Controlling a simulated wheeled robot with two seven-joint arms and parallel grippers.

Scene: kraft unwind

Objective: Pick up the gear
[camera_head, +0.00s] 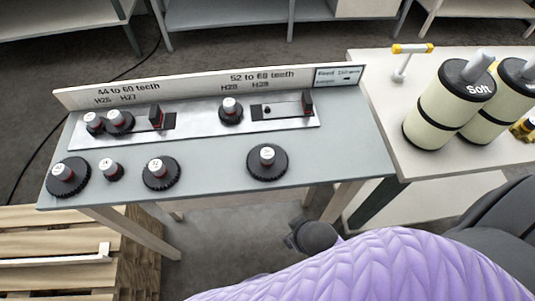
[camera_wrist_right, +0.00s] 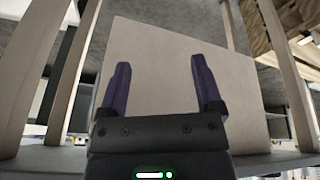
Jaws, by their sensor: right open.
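In the head view several dark gears with red and grey hubs are on the grey table (camera_head: 215,160). A row along the front has a gear (camera_head: 68,177) at the left, a small gear (camera_head: 111,170), a gear (camera_head: 161,173) and a gear (camera_head: 267,162) at the right. More gears, such as one (camera_head: 230,111), sit on the metal strip at the back. Which gear is meant cannot be told. My right gripper (camera_wrist_right: 160,85) is open and empty in the right wrist view, facing a pale panel, with no gear between its fingers. My left gripper is not in view.
A sign board (camera_head: 210,88) stands along the table's back edge. A white table (camera_head: 480,155) at the right holds cream rolls (camera_head: 440,112) and a yellow-handled item (camera_head: 412,49). A wooden pallet (camera_head: 60,245) lies at lower left. The table's front strip has bare gaps between gears.

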